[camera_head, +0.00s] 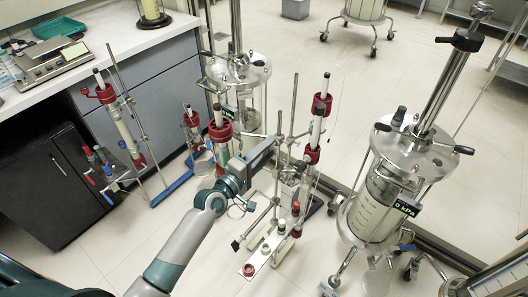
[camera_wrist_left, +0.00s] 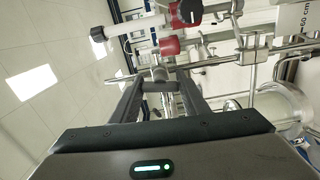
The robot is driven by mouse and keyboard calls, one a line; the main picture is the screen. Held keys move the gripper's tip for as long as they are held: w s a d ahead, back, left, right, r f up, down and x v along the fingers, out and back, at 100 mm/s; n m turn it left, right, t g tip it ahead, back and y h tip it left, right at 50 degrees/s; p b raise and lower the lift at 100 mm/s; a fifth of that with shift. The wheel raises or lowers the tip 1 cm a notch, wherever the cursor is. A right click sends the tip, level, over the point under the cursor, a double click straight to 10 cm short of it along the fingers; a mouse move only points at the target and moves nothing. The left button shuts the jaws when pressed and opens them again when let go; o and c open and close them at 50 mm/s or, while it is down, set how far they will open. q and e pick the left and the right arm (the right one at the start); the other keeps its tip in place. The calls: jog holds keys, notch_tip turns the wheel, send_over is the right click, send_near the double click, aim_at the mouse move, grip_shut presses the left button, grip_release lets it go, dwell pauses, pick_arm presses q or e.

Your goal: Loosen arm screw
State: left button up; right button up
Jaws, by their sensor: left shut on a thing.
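My left gripper (camera_head: 268,148) reaches in from the lower left to the lab stand with red-capped columns (camera_head: 313,140). In the left wrist view, the fingers of my left gripper (camera_wrist_left: 160,80) close around a small grey screw (camera_wrist_left: 159,73) at the end of a horizontal clamp arm (camera_wrist_left: 220,62). The jaws are shut on this screw. The head view does not show the screw clearly, since the gripper and stand parts cover it. My right gripper is in neither view.
A tall glass vessel with a steel lid (camera_head: 415,150) stands on wheels at the right. Another steel-lidded vessel (camera_head: 240,72) is behind the gripper. A blue-based stand (camera_head: 175,188) is at the left, beside the bench (camera_head: 120,35).

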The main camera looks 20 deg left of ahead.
pick_arm(q)
jog(key=o, duration=0.7)
jog(key=shift+n, duration=0.8)
jog(key=shift+s, duration=0.1)
jog(key=v, duration=0.6)
jog(key=shift+s+a+p, duration=0.15)
jog(key=shift+s+p, duration=0.25)
